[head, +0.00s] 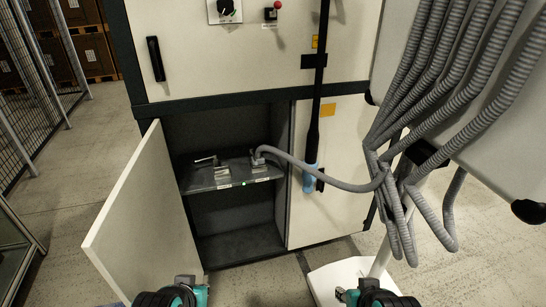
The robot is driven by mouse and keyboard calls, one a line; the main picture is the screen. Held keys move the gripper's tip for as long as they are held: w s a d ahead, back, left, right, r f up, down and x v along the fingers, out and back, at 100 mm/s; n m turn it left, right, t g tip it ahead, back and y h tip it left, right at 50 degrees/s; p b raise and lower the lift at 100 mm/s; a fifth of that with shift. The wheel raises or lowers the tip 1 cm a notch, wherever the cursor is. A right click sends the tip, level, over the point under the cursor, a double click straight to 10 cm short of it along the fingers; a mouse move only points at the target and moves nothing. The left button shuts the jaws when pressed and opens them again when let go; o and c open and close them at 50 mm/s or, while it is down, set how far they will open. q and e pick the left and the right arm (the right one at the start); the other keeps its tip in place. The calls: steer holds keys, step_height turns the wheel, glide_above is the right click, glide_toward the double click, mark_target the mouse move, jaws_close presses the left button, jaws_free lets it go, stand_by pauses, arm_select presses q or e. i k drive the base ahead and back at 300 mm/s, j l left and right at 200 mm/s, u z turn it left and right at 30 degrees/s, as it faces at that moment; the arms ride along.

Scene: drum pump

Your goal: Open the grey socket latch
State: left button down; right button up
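Two grey sockets sit side by side on the shelf of the open lower cabinet. The left socket (211,169) has a lever-like latch (204,160) on top and no hose on it. The right socket (258,161) has a grey hose (318,172) running from it to the right. Both are small, and I cannot tell how their latches stand. My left gripper (176,294) and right gripper (372,294) are only partly in view at the bottom edge, well below and in front of the shelf. Their fingers cannot be made out.
The white cabinet door (146,222) swings open at the left of the compartment. A green light (243,183) glows on the shelf's front edge. A black pole with a blue part (310,178) stands right of the opening. Grey hoses (440,80) hang in coils at the right.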

mark_target(256, 163)
steer(key=i+j+z, duration=0.2)
steer(key=i, duration=0.35)
steer(key=i+j+z, duration=0.15)
steer(key=i+j, duration=0.15)
steer(key=i, duration=0.2)
